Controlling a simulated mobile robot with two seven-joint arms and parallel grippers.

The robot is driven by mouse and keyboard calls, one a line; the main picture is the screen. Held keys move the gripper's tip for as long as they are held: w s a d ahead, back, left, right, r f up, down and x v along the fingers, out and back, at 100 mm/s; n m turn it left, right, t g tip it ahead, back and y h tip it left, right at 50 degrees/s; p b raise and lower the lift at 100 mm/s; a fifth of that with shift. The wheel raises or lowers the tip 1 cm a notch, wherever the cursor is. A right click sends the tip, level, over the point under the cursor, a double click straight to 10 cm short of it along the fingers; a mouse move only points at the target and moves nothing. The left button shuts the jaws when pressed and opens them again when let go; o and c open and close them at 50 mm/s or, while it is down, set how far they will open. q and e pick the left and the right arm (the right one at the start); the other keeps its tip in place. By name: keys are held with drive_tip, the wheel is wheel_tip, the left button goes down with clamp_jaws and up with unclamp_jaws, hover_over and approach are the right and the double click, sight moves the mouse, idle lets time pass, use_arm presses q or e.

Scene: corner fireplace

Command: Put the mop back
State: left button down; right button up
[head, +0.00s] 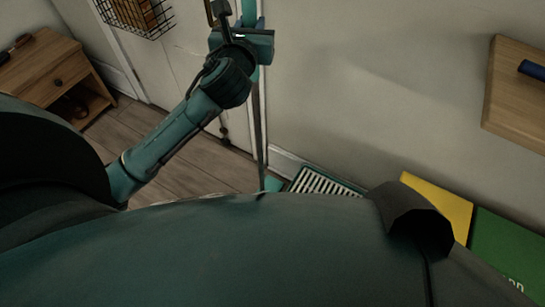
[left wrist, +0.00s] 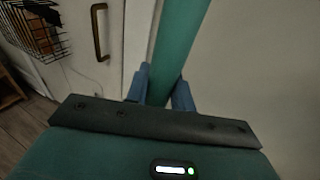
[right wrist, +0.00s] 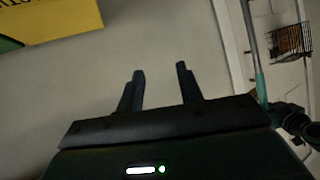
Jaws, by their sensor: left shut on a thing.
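My right gripper (right wrist: 160,72) is open and empty, facing the bare wall.
A white door (head: 185,45) with a wire basket (head: 140,14) is behind the left arm. A wooden cabinet (head: 52,68) stands left. A slatted grey-green item (head: 322,184) lies by the wall. Yellow (head: 440,205) and green (head: 505,248) boxes are right, below a wooden shelf (head: 515,95).

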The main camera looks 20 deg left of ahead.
sight(255, 83)
use_arm(q)
wheel_tip(255, 83, down, 14)
drive_tip(key=b, duration=0.6)
drive_tip(key=shift+w+d+r, duration=0.1)
drive_tip(key=shift+d+r, duration=0.05)
drive_tip(key=shift+r, duration=0.05)
use_arm(e)
drive_tip(key=shift+s+d+f+t, duration=0.15)
drive_tip(key=shift+s+d+t, duration=0.35)
drive_tip(key=shift+d+t, duration=0.4)
use_arm(q)
drive_tip(key=c, duration=1.6)
unclamp_jaws()
drive_tip(key=shift+f, duration=0.25)
drive_tip(key=shift+c, duration=0.2)
drive_tip(key=o, duration=0.5)
drive_tip(key=shift+c, duration=0.2)
use_arm(e)
drive_tip(key=shift+a+f, duration=0.15)
drive_tip(key=shift+f, duration=0.1)
use_arm(q)
drive_tip(key=shift+r, duration=0.1)
